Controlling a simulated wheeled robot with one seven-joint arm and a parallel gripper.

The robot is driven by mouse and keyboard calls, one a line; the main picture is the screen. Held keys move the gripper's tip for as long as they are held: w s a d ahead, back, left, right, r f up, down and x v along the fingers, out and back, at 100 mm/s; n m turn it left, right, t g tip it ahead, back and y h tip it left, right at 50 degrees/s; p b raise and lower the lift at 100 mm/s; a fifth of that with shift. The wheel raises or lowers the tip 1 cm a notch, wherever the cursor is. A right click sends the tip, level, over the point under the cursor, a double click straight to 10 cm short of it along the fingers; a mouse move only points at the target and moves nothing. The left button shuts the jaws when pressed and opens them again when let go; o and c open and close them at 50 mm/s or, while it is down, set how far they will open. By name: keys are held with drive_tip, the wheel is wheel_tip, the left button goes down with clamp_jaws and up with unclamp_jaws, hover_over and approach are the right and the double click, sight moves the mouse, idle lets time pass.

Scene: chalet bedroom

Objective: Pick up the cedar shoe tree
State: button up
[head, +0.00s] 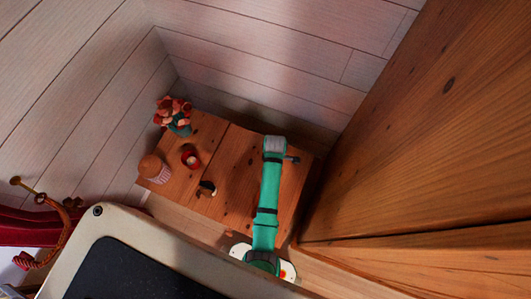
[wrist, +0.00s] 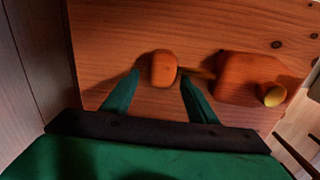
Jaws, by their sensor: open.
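The cedar shoe tree (wrist: 247,75) lies on a wooden surface in the wrist view. It has a larger orange-brown block with a pale round knob at the right, and a thin rod runs left to a smaller rounded block (wrist: 164,69). My gripper (wrist: 160,76) is open, with its two green fingers on either side of the smaller block. I cannot tell whether either finger touches it. In the head view my green arm reaches over the table, and I cannot make out the shoe tree there.
The wooden table (head: 232,160) also bears a flower pot (head: 178,122), a domed orange-topped object (head: 153,169), a red cup-like object (head: 191,157) and a small dark object (head: 207,189). A tall wooden panel (head: 430,130) stands close at right. Plank walls (head: 250,65) are behind.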

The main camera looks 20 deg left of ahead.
drive_tip(key=shift+f, duration=0.3)
drive_tip(key=shift+c, duration=0.7)
clamp_jaws()
drive_tip(key=shift+r, duration=0.1)
